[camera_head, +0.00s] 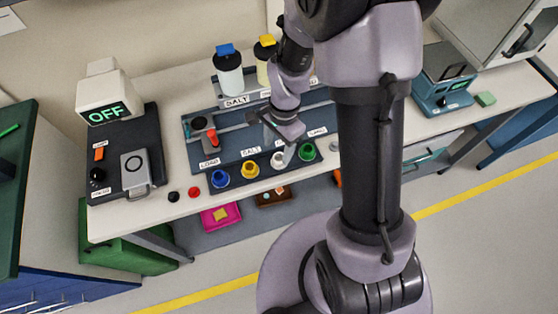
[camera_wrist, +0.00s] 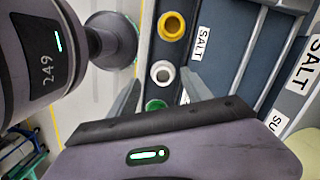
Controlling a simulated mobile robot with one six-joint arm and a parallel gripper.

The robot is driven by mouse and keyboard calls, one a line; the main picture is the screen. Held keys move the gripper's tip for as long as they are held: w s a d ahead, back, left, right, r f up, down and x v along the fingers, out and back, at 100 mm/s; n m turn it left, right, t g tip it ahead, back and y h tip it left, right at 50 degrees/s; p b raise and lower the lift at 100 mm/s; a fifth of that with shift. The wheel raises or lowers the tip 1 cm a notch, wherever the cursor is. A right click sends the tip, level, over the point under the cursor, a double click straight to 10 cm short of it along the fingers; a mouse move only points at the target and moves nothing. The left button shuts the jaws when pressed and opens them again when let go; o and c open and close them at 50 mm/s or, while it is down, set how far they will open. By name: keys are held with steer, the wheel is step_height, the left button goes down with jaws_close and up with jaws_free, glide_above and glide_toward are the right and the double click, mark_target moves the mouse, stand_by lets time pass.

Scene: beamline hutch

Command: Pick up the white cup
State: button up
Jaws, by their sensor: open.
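The white cup (camera_head: 278,160) stands in a row along the front of the dark blue rack on the bench, between the yellow cup (camera_head: 250,170) and the green cup (camera_head: 307,151). In the wrist view the white cup (camera_wrist: 162,72) appears between the two fingers of my gripper (camera_wrist: 160,84), seen from above. My gripper (camera_head: 284,140) is open and empty, over the cup row. Its fingers look apart from the cup; the exact height gap cannot be told. The green cup (camera_wrist: 155,105) is partly hidden by my gripper's body.
A blue cup (camera_head: 220,179) is at the row's left end. Two lidded bottles (camera_head: 228,75) stand behind, near a SALT label. A device reading OFF (camera_head: 104,107) is at the left, a teal instrument (camera_head: 442,85) at the right. The bench front edge is close to the cups.

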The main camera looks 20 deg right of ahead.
mark_target(279, 161)
steer(key=f, duration=0.2)
steer(key=f+b, duration=0.1)
steer(key=f, duration=0.1)
steer(key=f+b, duration=0.1)
steer(key=f, duration=0.1)
steer(key=shift+w+d, duration=0.3)
steer(key=shift+d, duration=0.05)
steer(key=shift+r, duration=0.15)
steer(key=shift+c, duration=0.4)
jaws_close()
